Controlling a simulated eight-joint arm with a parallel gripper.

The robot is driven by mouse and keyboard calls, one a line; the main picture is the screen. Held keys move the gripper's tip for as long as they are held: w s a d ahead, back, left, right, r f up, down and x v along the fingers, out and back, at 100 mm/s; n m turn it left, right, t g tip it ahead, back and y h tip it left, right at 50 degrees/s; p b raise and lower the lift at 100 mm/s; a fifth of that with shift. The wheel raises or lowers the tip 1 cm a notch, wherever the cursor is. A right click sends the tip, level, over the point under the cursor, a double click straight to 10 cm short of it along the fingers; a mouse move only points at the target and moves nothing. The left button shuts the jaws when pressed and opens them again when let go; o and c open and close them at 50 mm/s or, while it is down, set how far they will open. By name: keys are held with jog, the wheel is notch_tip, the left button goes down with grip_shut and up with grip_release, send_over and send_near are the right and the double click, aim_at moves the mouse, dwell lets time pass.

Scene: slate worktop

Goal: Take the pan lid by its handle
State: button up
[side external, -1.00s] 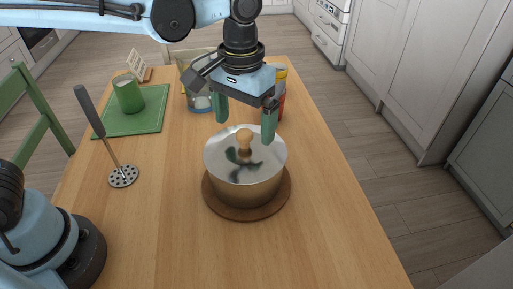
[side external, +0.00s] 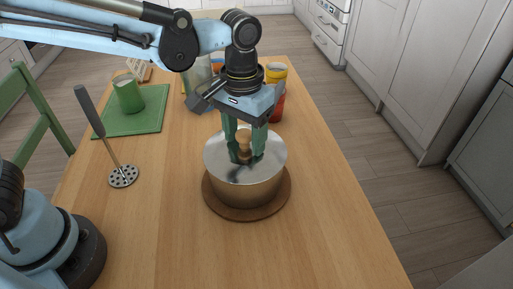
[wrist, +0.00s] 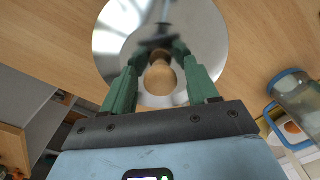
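The pan lid (side external: 218,154) is a shiny metal disc lying on a metal pan (side external: 243,190); it also fills the upper middle of the wrist view (wrist: 208,30). Its handle is a round wooden knob (side external: 244,145) at the centre, seen from above in the wrist view (wrist: 160,77). My gripper (side external: 244,156) points down with its green fingers on either side of the knob, closed in against it. In the wrist view the fingertips (wrist: 159,56) flank the knob low down, near the lid; the exact contact is partly hidden.
The pan stands on a round wooden board (side external: 246,214). A glass jug (wrist: 298,100) and a red-and-yellow container (side external: 277,95) stand behind. Table right of the pan is clear.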

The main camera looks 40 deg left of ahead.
jog(key=shift+f, duration=0.15)
grip_shut()
